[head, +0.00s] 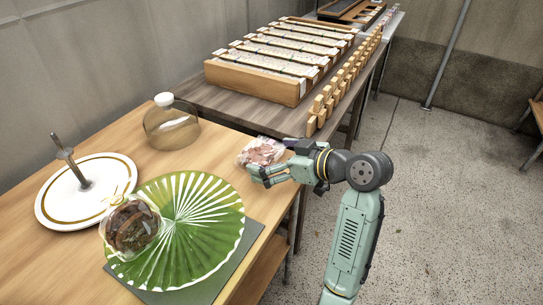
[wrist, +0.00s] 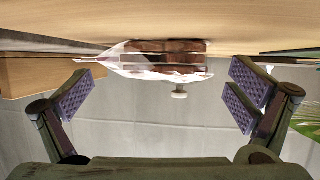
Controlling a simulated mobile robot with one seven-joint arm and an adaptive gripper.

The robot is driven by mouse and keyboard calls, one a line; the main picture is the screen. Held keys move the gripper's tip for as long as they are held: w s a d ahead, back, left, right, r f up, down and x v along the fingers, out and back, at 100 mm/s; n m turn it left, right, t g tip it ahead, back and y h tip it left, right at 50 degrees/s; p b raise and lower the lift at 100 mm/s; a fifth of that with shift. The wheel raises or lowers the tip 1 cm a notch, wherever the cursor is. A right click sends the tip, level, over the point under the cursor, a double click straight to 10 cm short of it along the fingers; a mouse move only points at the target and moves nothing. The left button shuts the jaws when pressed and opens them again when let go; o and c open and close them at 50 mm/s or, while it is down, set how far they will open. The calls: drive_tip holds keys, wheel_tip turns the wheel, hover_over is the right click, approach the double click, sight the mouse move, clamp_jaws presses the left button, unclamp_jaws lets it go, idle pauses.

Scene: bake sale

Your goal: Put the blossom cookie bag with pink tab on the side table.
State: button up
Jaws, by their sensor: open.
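A small clear bag with pinkish-brown contents (head: 262,152) lies near the right edge of the wooden table (head: 130,140). It looks like the blossom cookie bag, but a pink tab is not clearly readable. In the wrist view, which appears upside down, the bag (wrist: 165,58) lies ahead between the open fingers, its narrow end to the left. My gripper (head: 262,176) is open beside the bag at the table edge, and nothing is held. In the wrist view the gripper (wrist: 170,95) has wide-spread purple pads, apart from the bag. Which surface is the side table is unclear.
A round clear bag with dark contents (head: 132,228) sits on a green pleated mat (head: 200,225). A white cake stand (head: 60,205) and a glass dome (head: 170,128) stand behind. A darker table (head: 215,106) holds a wooden rack (head: 252,84). Open floor (head: 450,190) is on the right.

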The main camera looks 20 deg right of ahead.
drive_tip(key=shift+r, duration=0.2)
drive_tip(key=shift+s+d+r, duration=0.1)
drive_tip(key=shift+s+d, duration=0.05)
drive_tip(key=b+v, duration=0.1)
drive_tip(key=v, duration=1)
drive_tip(key=shift+s, duration=0.25)
